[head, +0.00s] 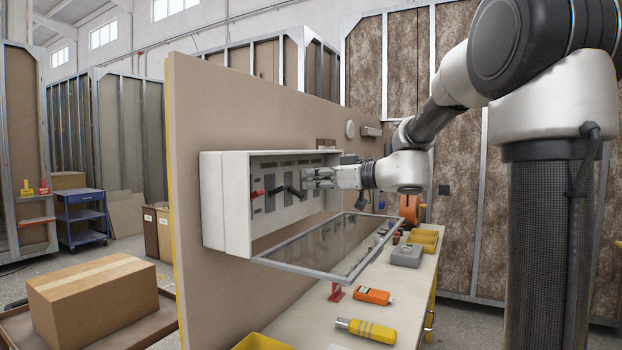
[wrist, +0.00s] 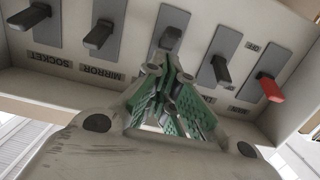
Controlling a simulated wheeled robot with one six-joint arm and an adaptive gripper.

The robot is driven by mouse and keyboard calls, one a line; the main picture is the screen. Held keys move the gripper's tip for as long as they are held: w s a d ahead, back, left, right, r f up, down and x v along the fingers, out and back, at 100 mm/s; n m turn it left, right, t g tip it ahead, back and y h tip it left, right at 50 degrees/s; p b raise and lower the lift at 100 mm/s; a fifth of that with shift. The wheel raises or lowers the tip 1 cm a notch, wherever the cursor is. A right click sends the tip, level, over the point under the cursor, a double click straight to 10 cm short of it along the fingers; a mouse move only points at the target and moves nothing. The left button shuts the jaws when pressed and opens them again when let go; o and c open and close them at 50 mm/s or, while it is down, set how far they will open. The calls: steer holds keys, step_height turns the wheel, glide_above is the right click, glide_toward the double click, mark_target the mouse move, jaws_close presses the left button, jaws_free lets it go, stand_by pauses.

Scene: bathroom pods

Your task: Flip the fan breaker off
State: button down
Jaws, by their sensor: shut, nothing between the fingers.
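The open white breaker box (head: 225,205) is on the tan panel, and its row of toggles shows in both views. In the wrist view there are the SOCKET toggle (wrist: 30,14), the MIRROR toggle (wrist: 98,34), a middle toggle (wrist: 171,37), another dark toggle (wrist: 221,70) and a red toggle (wrist: 271,88). My gripper (head: 308,179) is shut and empty at the box front. In the wrist view its green-padded fingers (wrist: 168,75) lie just below the middle toggle; contact is unclear. They hide that toggle's label. I cannot make out which toggle is marked fan.
The box's glazed, framed door (head: 335,250) hangs open below it, over the workbench (head: 300,322). An orange tool (head: 373,296), a yellow-handled tool (head: 368,330), a grey box (head: 406,255) and yellow bins (head: 424,238) lie on the bench. A carton (head: 95,300) stands left.

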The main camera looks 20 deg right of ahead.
steer(key=v, duration=1.2)
steer(key=shift+f, duration=0.15)
